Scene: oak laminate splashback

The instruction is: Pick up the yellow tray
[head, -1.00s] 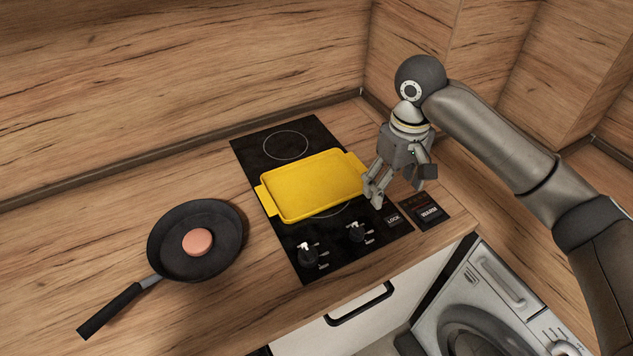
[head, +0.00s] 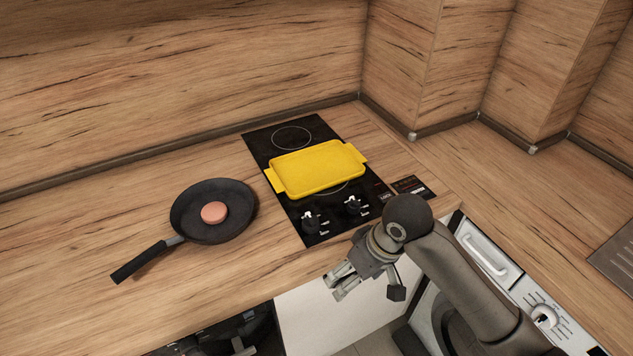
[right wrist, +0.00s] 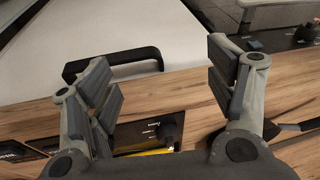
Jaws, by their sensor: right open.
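The yellow tray (head: 318,167) lies flat on the black cooktop (head: 262,146) in the head view, with a handle tab at each end. My right gripper (head: 337,283) is open and empty at the front edge of the counter, in front of the cooktop and apart from the tray. In the right wrist view its two fingers (right wrist: 165,95) stand wide apart with nothing between them. A thin yellow strip of the tray (right wrist: 145,152) shows low in that view, mostly hidden by the gripper body. My left gripper is not in view.
A black frying pan (head: 192,229) with a round pinkish-orange piece (head: 214,212) in it sits left of the cooktop. Knobs (head: 312,222) stand at the cooktop's front. A white washing machine (head: 490,257) is below the counter at right.

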